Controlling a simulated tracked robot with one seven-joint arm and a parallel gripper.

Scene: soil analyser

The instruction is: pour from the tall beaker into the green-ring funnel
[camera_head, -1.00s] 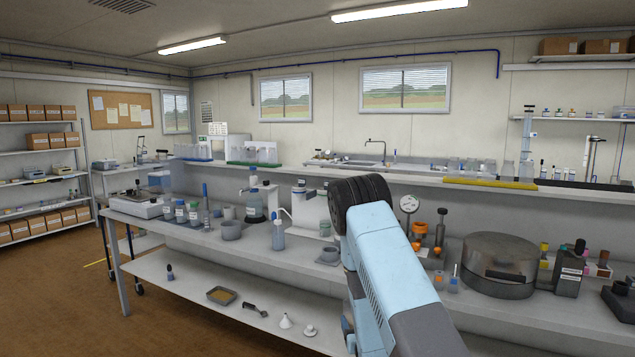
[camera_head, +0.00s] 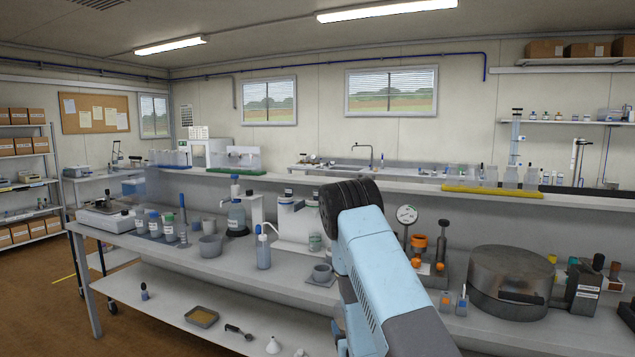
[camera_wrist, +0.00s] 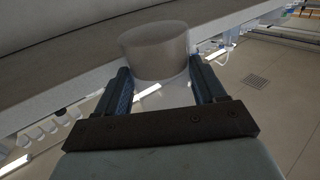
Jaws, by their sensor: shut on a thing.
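In the wrist view, my gripper (camera_wrist: 160,66) has its two dark blue fingers on either side of a clear vessel (camera_wrist: 157,52) with grey-brown contents. I take it as the tall beaker; its lower part shows as see-through between the fingers. In the head view my arm hides the gripper and the vessel. I cannot make out a green-ring funnel for sure. A clear stand with a green base (camera_head: 236,171) is on the raised shelf at the back, too small to tell its parts.
A white funnel (camera_head: 273,346) is on the lower shelf. Clear flasks stand by a yellow strip (camera_head: 490,191) on the raised shelf.

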